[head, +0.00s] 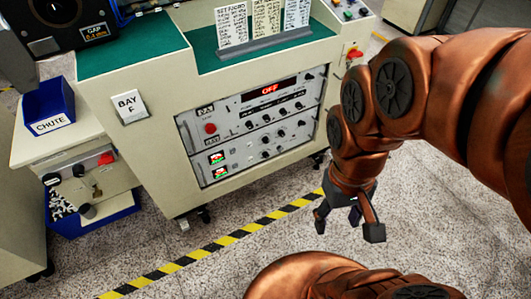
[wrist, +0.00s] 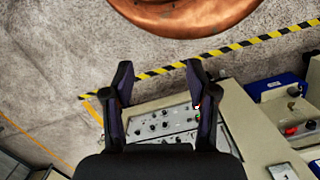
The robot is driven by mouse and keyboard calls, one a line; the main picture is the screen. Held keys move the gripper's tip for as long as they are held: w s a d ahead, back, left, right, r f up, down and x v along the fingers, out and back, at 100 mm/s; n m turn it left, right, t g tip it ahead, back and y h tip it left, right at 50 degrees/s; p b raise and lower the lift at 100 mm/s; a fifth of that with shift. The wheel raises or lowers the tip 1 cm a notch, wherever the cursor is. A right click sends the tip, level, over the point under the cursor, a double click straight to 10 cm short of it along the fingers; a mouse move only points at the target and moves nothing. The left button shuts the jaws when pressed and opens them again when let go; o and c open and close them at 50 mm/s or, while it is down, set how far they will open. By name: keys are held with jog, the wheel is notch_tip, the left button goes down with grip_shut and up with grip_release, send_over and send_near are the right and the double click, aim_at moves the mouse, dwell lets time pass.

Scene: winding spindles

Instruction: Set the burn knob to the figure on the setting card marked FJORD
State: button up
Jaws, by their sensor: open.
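The setting card (head: 232,26) headed SET FJORD stands leftmost of three cards in a holder on the green bench top; its figures are too small to read. The control panel (head: 246,141) is in the cabinet front below, with several dark knobs and a red OFF display (head: 270,88). I cannot tell which knob is the burn knob. The panel also shows in the wrist view (wrist: 152,118). My gripper (head: 347,226) is open and empty, right of and in front of the cabinet, pointing down, apart from the panel.
A BAY F label (head: 130,106) is on the cabinet. A blue CHUTE bin (head: 47,108) and a side unit with knobs (head: 86,178) stand left. A red knob (head: 354,54) is at the cabinet's right corner. Striped floor tape (head: 215,244) runs in front; the floor there is clear.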

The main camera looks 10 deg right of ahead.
aim_at(267, 157)
jog(key=shift+w, duration=0.1)
